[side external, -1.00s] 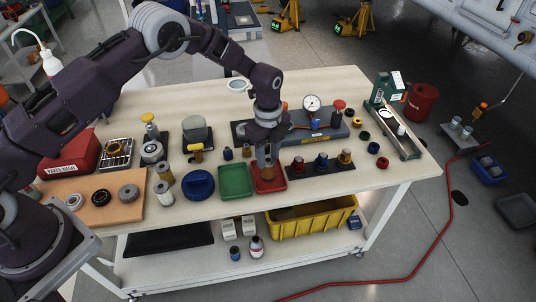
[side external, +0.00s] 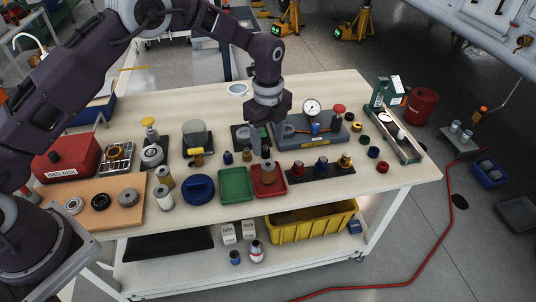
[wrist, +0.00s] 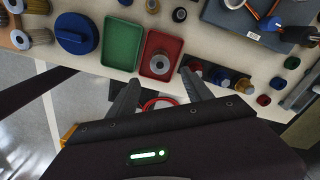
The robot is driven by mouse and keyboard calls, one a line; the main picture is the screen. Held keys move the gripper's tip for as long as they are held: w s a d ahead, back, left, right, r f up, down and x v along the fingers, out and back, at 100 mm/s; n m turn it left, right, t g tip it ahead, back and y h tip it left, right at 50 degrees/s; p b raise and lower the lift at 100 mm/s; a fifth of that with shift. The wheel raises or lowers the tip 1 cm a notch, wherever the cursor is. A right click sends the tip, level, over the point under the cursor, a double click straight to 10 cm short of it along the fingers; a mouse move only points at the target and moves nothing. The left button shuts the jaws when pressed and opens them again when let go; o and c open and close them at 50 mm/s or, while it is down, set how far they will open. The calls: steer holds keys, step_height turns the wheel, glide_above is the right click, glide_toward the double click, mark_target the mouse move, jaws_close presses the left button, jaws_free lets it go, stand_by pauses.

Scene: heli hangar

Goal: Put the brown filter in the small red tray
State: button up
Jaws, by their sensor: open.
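The brown filter (side external: 268,174) stands in the small red tray (side external: 280,186) on the bench. In the wrist view the filter (wrist: 160,64) is a round top with a dark centre, inside the walls of the red tray (wrist: 172,45) and towards its near end. My gripper (side external: 261,151) is open and empty, above the filter and apart from it. In the wrist view the fingers of my gripper (wrist: 158,88) are spread, with nothing between them.
A green tray (side external: 236,185) sits directly left of the red one, with a blue round lid (side external: 198,187) beyond it. A dark strip with several coloured fittings (side external: 321,168) lies to the right. A grey gauge block (side external: 300,135) stands behind. Pleated filters (side external: 164,196) stand farther left.

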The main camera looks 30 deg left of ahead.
steer(key=shift+r, duration=2.35)
steer(key=s+a+r+n+t, duration=0.1)
steer(key=s+a+r+n, duration=0.2)
steer(key=s+r+n, duration=0.5)
steer(key=s+a+r+n+t, duration=0.25)
steer(key=s+r, duration=0.35)
steer(key=r, duration=0.7)
steer(key=s+a+n+t, duration=0.1)
steer(key=s+n, duration=0.4)
steer(key=s, duration=0.5)
steer(key=s+a+f+n+t, duration=0.1)
steer(key=s+n, duration=0.4)
steer(key=s, duration=0.6)
steer(key=shift+a, duration=0.85)
steer(key=shift+w+n, duration=0.1)
steer(key=shift+n, duration=0.15)
